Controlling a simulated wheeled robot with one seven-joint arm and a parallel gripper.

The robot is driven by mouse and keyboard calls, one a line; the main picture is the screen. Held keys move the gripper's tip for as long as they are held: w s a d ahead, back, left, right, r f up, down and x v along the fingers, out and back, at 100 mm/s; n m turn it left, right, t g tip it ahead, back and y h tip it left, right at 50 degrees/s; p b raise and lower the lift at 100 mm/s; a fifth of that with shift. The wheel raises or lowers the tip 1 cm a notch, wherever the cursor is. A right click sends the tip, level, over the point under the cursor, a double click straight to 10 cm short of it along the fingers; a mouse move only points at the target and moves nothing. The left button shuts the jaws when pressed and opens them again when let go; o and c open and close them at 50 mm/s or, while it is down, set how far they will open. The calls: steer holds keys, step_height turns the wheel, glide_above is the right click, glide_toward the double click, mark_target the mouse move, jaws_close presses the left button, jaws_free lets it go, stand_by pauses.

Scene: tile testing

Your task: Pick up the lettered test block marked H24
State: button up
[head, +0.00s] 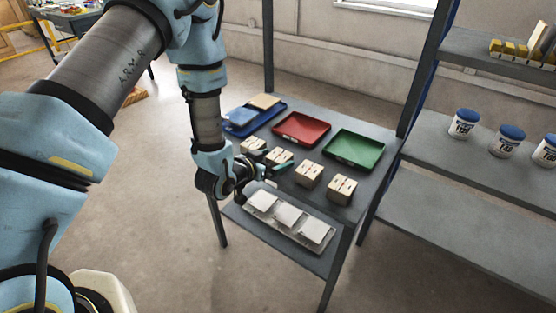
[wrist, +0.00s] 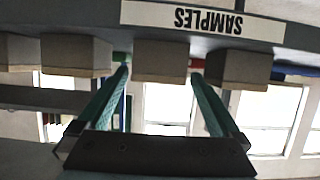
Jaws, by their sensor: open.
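Several pale wooden test blocks stand in a row on the grey table: a far-left block (head: 252,145), a second one (head: 279,156), a third (head: 309,174) and a right-hand one (head: 342,189). Their markings are too small to read, so I cannot tell which is H24. My gripper (head: 276,170) is open and empty at the near side of the row, close to the second block. In the upside-down wrist view, a block (wrist: 160,60) shows between the teal fingertips of my gripper (wrist: 159,75), which look apart from it. Other blocks (wrist: 75,54) (wrist: 235,68) show either side.
Behind the blocks lie a blue tray (head: 237,131), a red tray (head: 301,140) and a green tray (head: 353,161). A lower tray with white tiles (head: 288,214) is in front. A "SAMPLES" label (wrist: 200,20) is on the table edge. Shelves with jars (head: 465,123) stand right.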

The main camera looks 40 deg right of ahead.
mark_target(285, 154)
steer(key=x, duration=0.1)
steer(key=p+x, duration=0.1)
steer(key=x, duration=0.1)
steer(key=p+x, duration=0.1)
steer(key=shift+d+r, duration=0.15)
steer(key=shift+d, duration=0.35)
steer(key=shift+d+f, duration=0.25)
steer(key=shift+d, duration=0.05)
steer(key=shift+w, duration=0.1)
steer(key=shift+c, duration=0.2)
jaws_close()
